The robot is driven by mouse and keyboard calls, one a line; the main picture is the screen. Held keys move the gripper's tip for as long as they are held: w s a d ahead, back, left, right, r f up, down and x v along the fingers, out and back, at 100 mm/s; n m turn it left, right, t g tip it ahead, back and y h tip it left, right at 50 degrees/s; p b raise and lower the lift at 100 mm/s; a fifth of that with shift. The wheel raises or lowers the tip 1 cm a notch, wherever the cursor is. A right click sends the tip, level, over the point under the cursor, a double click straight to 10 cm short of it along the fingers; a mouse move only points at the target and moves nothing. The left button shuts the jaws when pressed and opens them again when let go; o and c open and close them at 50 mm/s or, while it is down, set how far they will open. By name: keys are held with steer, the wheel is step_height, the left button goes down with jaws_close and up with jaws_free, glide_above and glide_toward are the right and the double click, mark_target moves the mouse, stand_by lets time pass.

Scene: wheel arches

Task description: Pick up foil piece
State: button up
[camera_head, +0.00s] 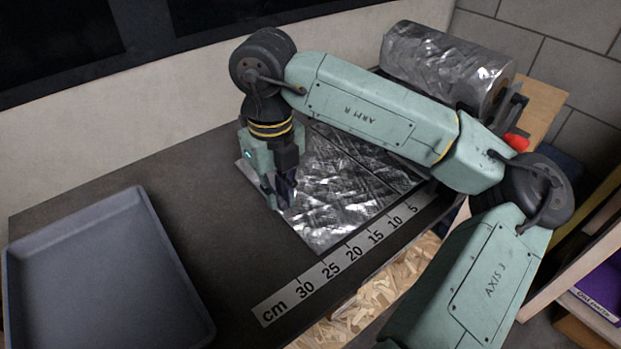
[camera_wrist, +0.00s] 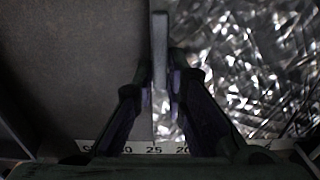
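The foil piece (camera_head: 335,208) lies on the dark worktop, shiny and crinkled, with its front edge along a printed ruler. My arm hides part of it. In the wrist view, the foil (camera_wrist: 245,75) fills the right side. My gripper (camera_head: 283,205) points down at the foil's left edge. In the wrist view, my gripper (camera_wrist: 159,75) has its two fingers apart, one on each side of the foil's left edge. A narrow grey bar (camera_wrist: 160,40) shows between and beyond the fingertips; I cannot tell what it is. Contact with the foil cannot be told.
A foil roll (camera_head: 440,60) stands at the back right, behind my arm. A ruler strip (camera_head: 335,262) marked in cm runs along the worktop's front edge. An empty grey tray (camera_head: 165,255) sits at the left. Bare worktop (camera_head: 205,185) lies between tray and foil.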

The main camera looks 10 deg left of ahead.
jaws_close()
step_height(320, 180, up, 10)
steer(key=b, duration=0.1)
steer(key=shift+b, duration=0.3)
stand_by(0.7)
step_height(320, 180, up, 7)
steer(key=p, duration=0.5)
steer(key=shift+s+a, duration=0.35)
